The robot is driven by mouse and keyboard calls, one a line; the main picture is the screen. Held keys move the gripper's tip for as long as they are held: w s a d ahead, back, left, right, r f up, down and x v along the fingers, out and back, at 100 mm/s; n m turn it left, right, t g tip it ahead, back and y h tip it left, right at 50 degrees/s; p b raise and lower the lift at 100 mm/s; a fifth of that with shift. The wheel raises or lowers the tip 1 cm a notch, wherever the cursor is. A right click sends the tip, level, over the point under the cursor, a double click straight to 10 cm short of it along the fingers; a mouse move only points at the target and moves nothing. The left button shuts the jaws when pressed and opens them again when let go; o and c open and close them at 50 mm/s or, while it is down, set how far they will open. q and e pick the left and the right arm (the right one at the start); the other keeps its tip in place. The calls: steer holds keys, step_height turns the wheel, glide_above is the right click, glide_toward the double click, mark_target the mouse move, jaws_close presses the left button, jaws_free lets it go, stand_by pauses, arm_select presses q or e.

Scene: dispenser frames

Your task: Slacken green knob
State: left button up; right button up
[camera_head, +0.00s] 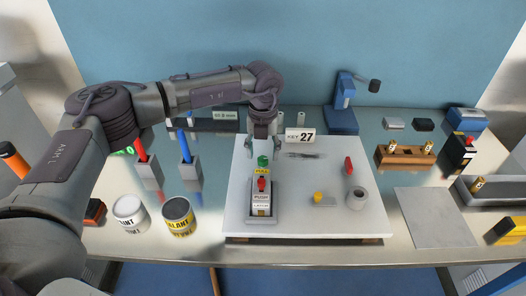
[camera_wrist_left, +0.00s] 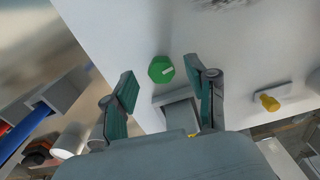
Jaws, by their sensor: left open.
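The green knob (camera_head: 263,161) stands on the white board (camera_head: 330,215), just behind a grey dispenser frame (camera_head: 262,216) with a red part and a label reading PUSH. In the left wrist view the green knob (camera_wrist_left: 161,69) is hexagonal, with a pale mark on its top. My left gripper (camera_head: 263,147) points down above the knob. In the left wrist view its two open fingers (camera_wrist_left: 161,72) are apart, with the knob appearing between their tips. No contact with the knob is visible. My right gripper is not in view.
A KEY 27 sign (camera_head: 300,135) stands behind the knob. A yellow knob (camera_head: 318,197), a red knob (camera_head: 348,166) and a grey cylinder (camera_head: 357,198) are on the board's right. Two cans stand at left, including the SEALANT can (camera_head: 179,216). The board's middle is clear.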

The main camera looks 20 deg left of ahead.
arm_select(q)
steer(key=shift+f, duration=0.9)
steer(key=shift+c, duration=0.3)
jaws_close()
